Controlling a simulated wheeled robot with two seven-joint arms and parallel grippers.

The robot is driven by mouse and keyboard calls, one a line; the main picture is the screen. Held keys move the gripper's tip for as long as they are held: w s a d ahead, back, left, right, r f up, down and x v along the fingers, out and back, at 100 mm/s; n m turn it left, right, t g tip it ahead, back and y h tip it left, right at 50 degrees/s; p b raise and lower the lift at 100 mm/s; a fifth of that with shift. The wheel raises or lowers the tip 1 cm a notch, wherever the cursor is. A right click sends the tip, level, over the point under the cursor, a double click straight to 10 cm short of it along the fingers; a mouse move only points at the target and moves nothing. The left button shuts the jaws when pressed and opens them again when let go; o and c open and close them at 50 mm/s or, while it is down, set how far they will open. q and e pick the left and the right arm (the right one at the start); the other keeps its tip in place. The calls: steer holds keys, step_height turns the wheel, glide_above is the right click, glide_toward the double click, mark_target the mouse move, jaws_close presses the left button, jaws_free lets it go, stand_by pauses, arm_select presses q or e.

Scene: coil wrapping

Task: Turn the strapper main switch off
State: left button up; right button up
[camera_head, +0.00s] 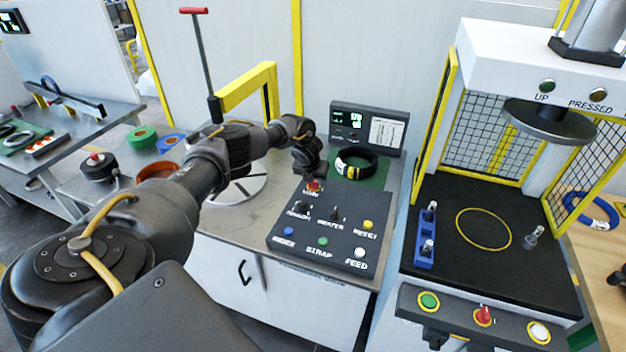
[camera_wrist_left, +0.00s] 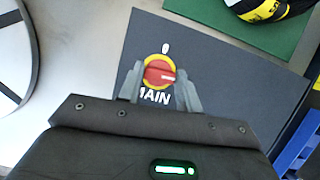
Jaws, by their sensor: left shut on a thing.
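The main switch is a red knob on a yellow ring on the dark strapper panel (camera_head: 290,238). It shows in the head view (camera_head: 314,186) and in the left wrist view (camera_wrist_left: 158,72), above the word MAIN. A white mark on the knob points to the right in the wrist view, and a white 0 stands beyond the ring. My left gripper (camera_head: 312,172) reaches down over the switch, its two fingers (camera_wrist_left: 159,80) on either side of the knob and shut on it. My right gripper is not seen.
A black coil (camera_head: 355,163) lies on a green mat behind the panel, before a display box (camera_head: 368,127). Strap, heater, reset and other controls sit close by. A press with a yellow-framed guard (camera_head: 449,110) stands to the right. A round turntable (camera_head: 238,190) is left of the panel.

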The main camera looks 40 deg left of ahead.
arm_select(q)
steer(key=n+y, duration=0.1)
steer(key=n, duration=0.2)
steer(key=shift+w+d+g, duration=0.1)
steer(key=shift+g, duration=0.3)
steer(key=n+y+b, duration=0.1)
steer(key=n+b, duration=0.1)
steer(key=n, duration=0.1)
steer(key=shift+w+f+g, duration=0.1)
steer(key=shift+f+g, duration=0.05)
steer(key=shift+g, duration=0.15)
steer(key=n+g+b, duration=0.1)
steer(key=n+b, duration=0.2)
steer(key=b, duration=0.1)
steer(key=n+g+b, duration=0.1)
steer(key=n+b, duration=0.2)
steer(key=b, duration=0.2)
steer(key=shift+w+d+f+y, duration=0.1)
steer(key=shift+d+f+y, duration=0.1)
steer(key=shift+y, duration=0.1)
steer(key=shift+r+n+g+b, duration=0.15)
steer(key=shift+n+g+b, duration=0.45)
steer(key=shift+n+b, duration=0.35)
steer(key=shift+w+a+r+n+g+b, duration=0.1)
steer(key=shift+n+g+b, duration=0.15)
steer(key=shift+n, duration=0.55)
steer(key=shift+r+n+g+b, duration=0.1)
steer(key=shift+n+g+b, duration=0.15)
steer(key=shift+n, duration=0.5)
steer(key=shift+a, duration=0.1)
